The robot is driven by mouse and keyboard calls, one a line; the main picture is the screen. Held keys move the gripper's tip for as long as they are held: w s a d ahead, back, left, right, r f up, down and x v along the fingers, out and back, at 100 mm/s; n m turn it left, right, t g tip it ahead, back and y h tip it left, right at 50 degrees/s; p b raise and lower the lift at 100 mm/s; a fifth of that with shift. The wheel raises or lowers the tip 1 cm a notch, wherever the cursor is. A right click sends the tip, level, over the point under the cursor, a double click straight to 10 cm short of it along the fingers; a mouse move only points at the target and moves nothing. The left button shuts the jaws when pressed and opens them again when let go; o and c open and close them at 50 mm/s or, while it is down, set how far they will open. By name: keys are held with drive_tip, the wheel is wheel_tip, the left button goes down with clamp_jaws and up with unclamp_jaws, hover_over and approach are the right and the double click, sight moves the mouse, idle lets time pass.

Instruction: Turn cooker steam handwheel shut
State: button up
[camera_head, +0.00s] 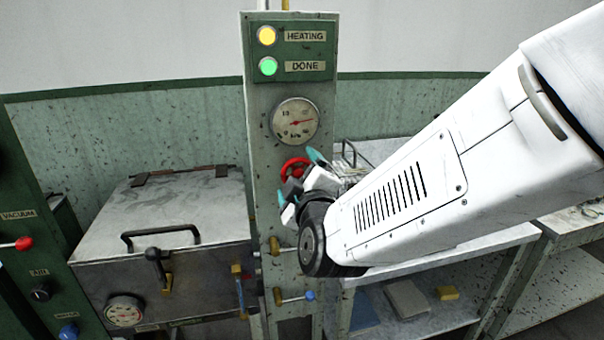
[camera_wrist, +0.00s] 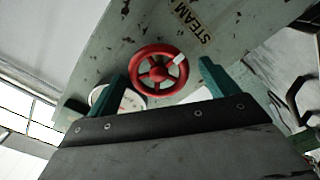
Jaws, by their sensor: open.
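The steam handwheel (camera_wrist: 157,70) is a red spoked wheel on the green column, with a pale mark on its rim and a STEAM label beside it. In the head view the red wheel (camera_head: 294,168) shows partly behind my gripper. My gripper (camera_wrist: 165,78) is open, with its teal fingers on either side of the wheel in the wrist view. Whether the fingers touch the rim cannot be told. In the head view my gripper (camera_head: 304,180) is at the column, below the gauge.
The column (camera_head: 258,120) carries a gauge (camera_head: 295,121), a lit yellow HEATING lamp (camera_head: 266,35) and a lit green DONE lamp (camera_head: 268,66). A lidded cooker (camera_head: 170,215) stands at left. A shelved bench (camera_head: 440,262) stands at right, below my arm.

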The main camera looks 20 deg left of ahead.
drive_tip(key=shift+w+a, duration=0.3)
drive_tip(key=shift+w, duration=0.25)
drive_tip(key=shift+c, duration=0.4)
drive_tip(key=c, duration=0.9)
